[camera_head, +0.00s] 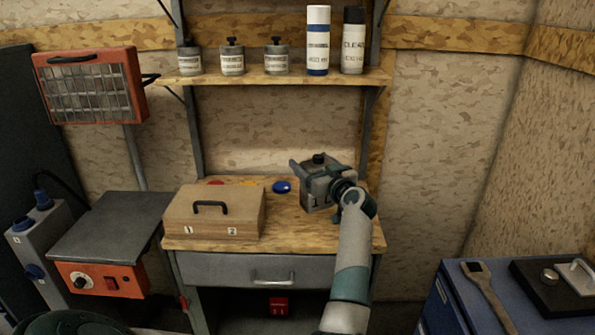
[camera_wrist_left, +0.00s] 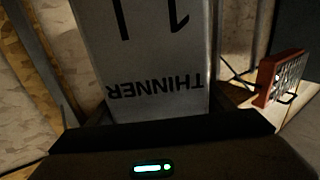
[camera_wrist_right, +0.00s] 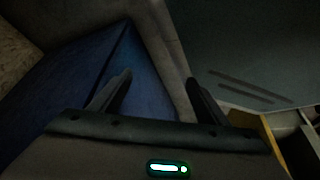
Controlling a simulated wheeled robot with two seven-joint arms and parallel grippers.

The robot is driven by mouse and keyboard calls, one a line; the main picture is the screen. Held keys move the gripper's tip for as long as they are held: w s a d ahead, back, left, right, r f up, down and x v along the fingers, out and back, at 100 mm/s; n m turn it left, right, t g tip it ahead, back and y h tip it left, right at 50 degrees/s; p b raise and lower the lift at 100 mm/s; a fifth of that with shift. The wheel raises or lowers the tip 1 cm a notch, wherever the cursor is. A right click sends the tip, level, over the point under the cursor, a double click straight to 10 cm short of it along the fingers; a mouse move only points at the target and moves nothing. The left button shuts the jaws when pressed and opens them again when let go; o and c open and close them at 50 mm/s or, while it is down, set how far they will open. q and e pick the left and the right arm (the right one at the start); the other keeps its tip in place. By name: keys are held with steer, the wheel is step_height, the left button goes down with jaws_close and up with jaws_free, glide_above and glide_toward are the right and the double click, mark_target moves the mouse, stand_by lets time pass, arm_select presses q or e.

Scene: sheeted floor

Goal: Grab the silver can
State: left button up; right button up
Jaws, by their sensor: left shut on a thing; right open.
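The silver can (camera_head: 316,192) is a boxy metal tin with a black cap, above the right part of the wooden workbench. In the left wrist view the can (camera_wrist_left: 150,60) fills the space between the fingers, its "THINNER" label upside down. My left gripper (camera_head: 322,178) is shut on the can, with its fingers around the can's sides. I cannot tell whether the can's base touches the bench top. My right gripper (camera_wrist_right: 158,82) is open and empty in the right wrist view. It is not visible in the head view.
A wooden box (camera_head: 214,218) with a black handle stands on the workbench (camera_head: 290,232). A blue button (camera_head: 282,187) lies behind, left of the can. A shelf (camera_head: 280,79) above holds several tins and two spray cans. A blue cabinet (camera_head: 450,310) stands at right.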

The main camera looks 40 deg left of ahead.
mark_target(323, 157)
arm_select(q)
steer(key=shift+w+d+r, duration=0.25)
steer(key=shift+d+r, duration=0.45)
steer(key=shift+d, duration=0.25)
steer(key=shift+w+d+r, duration=0.25)
steer(key=shift+d+r, duration=0.4)
steer(key=shift+d, duration=0.3)
arm_select(e)
steer(key=shift+w+a+r+t, duration=0.2)
steer(key=shift+w+a+r, duration=0.1)
steer(key=shift+w, duration=0.35)
steer(key=shift+w+a+r+t, duration=0.2)
steer(key=shift+w+a, duration=0.1)
steer(key=shift+w, duration=0.3)
steer(key=shift+s+f, duration=0.2)
steer(key=shift+s, duration=0.1)
arm_select(q)
steer(key=shift+s+a, duration=0.1)
